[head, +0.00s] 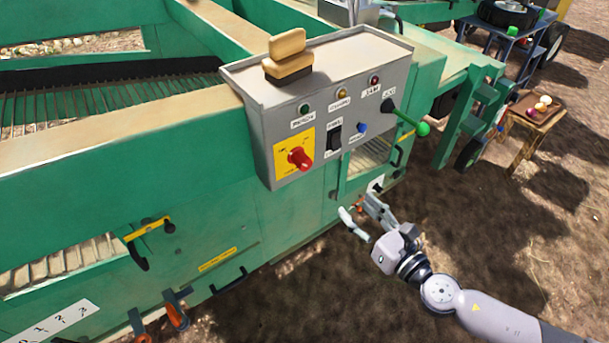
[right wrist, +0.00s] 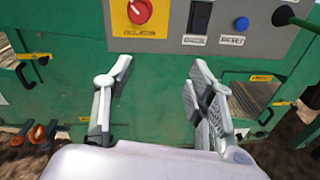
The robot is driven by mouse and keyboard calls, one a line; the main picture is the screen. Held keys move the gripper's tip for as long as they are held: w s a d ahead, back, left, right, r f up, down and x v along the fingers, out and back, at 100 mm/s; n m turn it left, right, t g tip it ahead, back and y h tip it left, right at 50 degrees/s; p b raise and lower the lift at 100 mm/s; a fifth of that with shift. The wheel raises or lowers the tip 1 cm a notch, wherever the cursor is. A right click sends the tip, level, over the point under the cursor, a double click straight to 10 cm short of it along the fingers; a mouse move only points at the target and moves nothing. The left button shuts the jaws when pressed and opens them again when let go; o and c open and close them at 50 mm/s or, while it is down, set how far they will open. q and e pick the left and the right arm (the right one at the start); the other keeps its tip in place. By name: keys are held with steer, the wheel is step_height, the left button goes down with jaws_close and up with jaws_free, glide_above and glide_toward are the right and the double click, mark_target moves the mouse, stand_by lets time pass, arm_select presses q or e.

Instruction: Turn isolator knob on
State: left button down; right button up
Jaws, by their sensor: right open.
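The red isolator knob (head: 300,158) sits on a yellow plate at the lower left of the grey control panel in the head view. In the right wrist view the knob (right wrist: 139,12) shows at the top edge, partly cut off, above the label "ISOLATOR". My right gripper (head: 357,213) is open and empty, below and to the right of the knob, apart from the panel. In the right wrist view its fingers (right wrist: 157,88) are spread in front of the green machine wall, below the panel. My left gripper is not in view.
The grey control box (head: 330,80) also carries a black rocker switch (head: 334,138), a blue reset button (head: 361,127) and a green-tipped lever (head: 422,128) sticking out at the right. A brush (head: 287,54) lies on top. Open dirt ground is at the lower right.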

mark_target(307, 166)
steer(key=w+a+r+n, duration=0.1)
steer(key=w+a, duration=0.3)
steer(key=w+a+r+y+p, duration=0.1)
steer(key=w+a, duration=0.3)
steer(key=w+a+n+p, duration=0.1)
steer(key=w+a, duration=0.3)
steer(key=shift+r+n, duration=0.3)
steer(key=shift+r, duration=0.1)
steer(key=shift+c, duration=0.5)
steer(key=c, duration=1)
